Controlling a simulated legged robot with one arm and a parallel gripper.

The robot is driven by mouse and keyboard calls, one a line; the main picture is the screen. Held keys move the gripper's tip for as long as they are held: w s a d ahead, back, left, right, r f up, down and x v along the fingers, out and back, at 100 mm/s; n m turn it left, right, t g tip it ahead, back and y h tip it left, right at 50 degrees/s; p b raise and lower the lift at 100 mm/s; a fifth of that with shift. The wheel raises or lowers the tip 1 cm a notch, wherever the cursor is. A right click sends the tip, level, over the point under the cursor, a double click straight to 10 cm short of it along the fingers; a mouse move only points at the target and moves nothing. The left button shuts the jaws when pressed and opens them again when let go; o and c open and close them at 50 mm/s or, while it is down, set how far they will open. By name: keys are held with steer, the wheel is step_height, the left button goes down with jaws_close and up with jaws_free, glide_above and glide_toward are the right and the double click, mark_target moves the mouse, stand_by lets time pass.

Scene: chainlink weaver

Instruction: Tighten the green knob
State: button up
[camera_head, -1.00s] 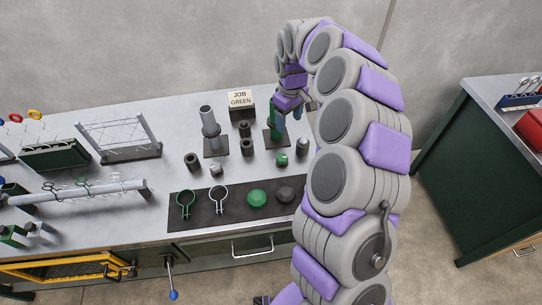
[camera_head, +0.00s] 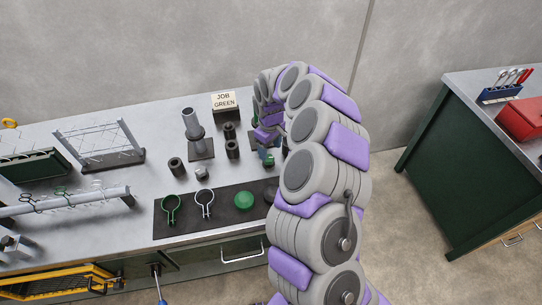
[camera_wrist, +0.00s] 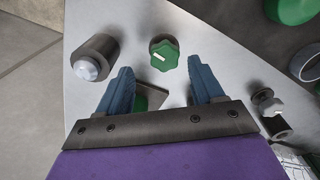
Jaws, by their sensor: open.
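The green knob (camera_wrist: 164,56) is a small lobed knob with a pale mark on its top, seated on a dark round body on the bench. In the wrist view it lies just beyond the gap between my fingertips, apart from both. In the head view the knob (camera_head: 268,161) shows small, close below my gripper (camera_head: 268,141). My gripper (camera_wrist: 164,78) is open, with one blue finger on each side and nothing seen between the tips. A green piece shows lower down between the fingers, partly hidden by my gripper.
A dark cylinder with a pale cap (camera_wrist: 90,66) stands left of the knob. A dark mat (camera_head: 225,208) holds two ring clamps, a green disc (camera_head: 244,200) and a dark disc. A grey post (camera_head: 193,127) and dark cylinders stand nearby. A sign (camera_head: 224,102) reads JOB GREEN.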

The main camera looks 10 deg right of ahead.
mark_target(271, 156)
steer(key=f, duration=0.1)
steer(key=a+f, duration=0.1)
steer(key=shift+a+f, duration=0.25)
steer(key=shift+f, duration=0.65)
steer(key=shift+d, duration=0.9)
steer(key=shift+a+f, duration=0.1)
steer(key=shift+a, duration=0.65)
steer(key=c, duration=0.6)
steer(key=shift+d, duration=0.25)
steer(key=c, duration=0.4)
